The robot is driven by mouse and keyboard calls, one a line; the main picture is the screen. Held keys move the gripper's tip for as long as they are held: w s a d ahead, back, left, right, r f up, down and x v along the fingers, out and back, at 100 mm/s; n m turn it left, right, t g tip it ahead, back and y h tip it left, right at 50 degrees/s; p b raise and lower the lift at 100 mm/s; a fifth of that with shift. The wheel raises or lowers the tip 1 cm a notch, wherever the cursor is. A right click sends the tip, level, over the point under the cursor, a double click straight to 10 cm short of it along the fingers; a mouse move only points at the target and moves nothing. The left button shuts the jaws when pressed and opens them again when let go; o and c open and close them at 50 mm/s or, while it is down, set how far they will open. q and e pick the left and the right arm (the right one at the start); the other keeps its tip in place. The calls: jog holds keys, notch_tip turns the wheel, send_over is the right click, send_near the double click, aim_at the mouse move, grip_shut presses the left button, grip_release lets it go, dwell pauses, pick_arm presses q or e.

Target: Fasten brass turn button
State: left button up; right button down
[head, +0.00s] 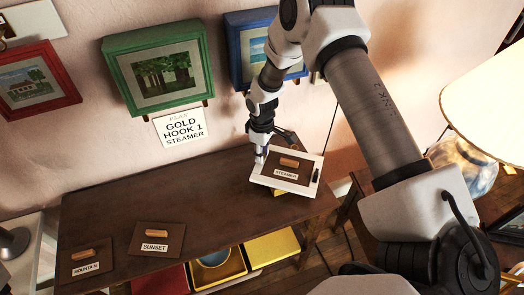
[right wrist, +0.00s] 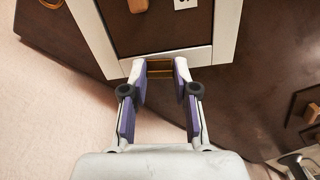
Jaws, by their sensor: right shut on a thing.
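A white frame (head: 260,180) with a dark brown back panel lies at the right end of the dark table (head: 120,200). The panel bears a wooden block (head: 289,162) and a "STEAMER" label (head: 286,174). My right gripper (head: 261,154) reaches down to the frame's far left edge. In the right wrist view, my right gripper (right wrist: 160,75) has its purple-padded fingers on either side of a small brass-coloured piece (right wrist: 160,69) at the frame's edge, which looks like the turn button. How the piece is turned is hard to tell. My left gripper is out of view.
Panels labelled "MOUNTAIN" (head: 86,267) and "SUNSET" (head: 155,247) lie at the table's left. Red, green (head: 116,46) and blue framed pictures and a "GOLD HOOK 1 STEAMER" sign (head: 183,130) hang on the wall. A lampshade (head: 490,105) stands right. The table's middle is clear.

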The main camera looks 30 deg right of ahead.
jog(key=m+p, duration=0.2)
jog(key=m, duration=0.2)
jog(key=shift+s, duration=0.15)
jog(key=m+p, duration=0.2)
jog(key=m, duration=0.2)
jog(key=shift+s+m, duration=0.15)
jog(key=shift+m, duration=0.25)
jog(key=m+p, duration=0.3)
jog(key=m, duration=0.2)
jog(key=shift+s+a, duration=0.1)
jog(key=shift+m+p, duration=0.9)
jog(key=shift+m, duration=0.4)
jog(key=shift+f, duration=0.1)
jog(key=c, duration=1.1)
grip_release()
jog(key=shift+o, duration=1.1)
jog(key=shift+f, duration=0.1)
